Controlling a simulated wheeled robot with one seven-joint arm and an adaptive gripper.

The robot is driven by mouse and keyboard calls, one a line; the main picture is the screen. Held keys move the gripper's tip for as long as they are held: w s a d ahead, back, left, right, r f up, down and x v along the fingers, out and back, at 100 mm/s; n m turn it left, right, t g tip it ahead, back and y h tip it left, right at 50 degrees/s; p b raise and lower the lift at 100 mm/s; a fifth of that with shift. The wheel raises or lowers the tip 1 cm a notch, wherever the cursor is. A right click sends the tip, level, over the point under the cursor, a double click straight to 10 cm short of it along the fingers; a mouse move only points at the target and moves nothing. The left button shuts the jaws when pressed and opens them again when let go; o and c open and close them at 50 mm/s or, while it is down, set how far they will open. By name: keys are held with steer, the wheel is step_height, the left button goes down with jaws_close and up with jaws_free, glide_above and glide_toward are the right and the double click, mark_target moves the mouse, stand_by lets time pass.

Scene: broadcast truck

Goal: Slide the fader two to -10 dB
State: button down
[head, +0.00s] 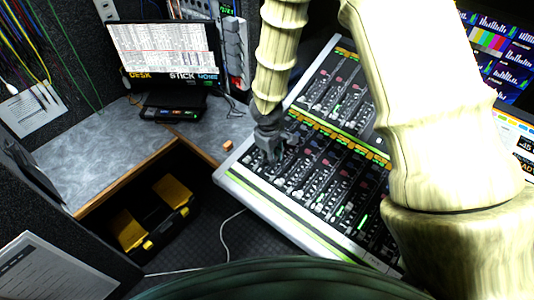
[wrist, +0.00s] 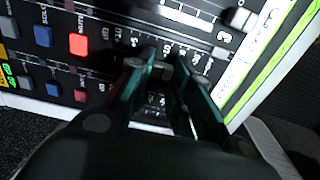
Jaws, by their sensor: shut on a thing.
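The mixing console (head: 243,196) fills the right middle of the head view, with rows of buttons, knobs and fader strips. My gripper (head: 268,150) is over the fader strips near the console's left end. In the wrist view my gripper (wrist: 164,80) has its two green-sided fingers down at the panel, shut on a small grey fader cap that they mostly hide. A printed scale runs beside the fingers. A neighbouring grey fader cap (wrist: 238,18) stands clear at the upper right, near a printed 3. I cannot read the held fader's exact setting.
Red and blue buttons, including a red one (wrist: 78,44), lie left of the fingers in the wrist view. A desk (head: 80,150) with a monitor (head: 165,50) stands to the left. A black and yellow toolbox (head: 150,222) is below it. Screens stand behind the console.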

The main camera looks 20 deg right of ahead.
steer(key=shift+r, duration=0.1)
steer(key=c, duration=1.6)
jaws_free()
steer(key=shift+s, duration=0.2)
steer(key=shift+o, duration=0.2)
steer(key=shift+w, duration=0.1)
step_height(320, 180, up, 12)
steer(key=s+a, duration=0.1)
steer(key=shift+a, duration=0.15)
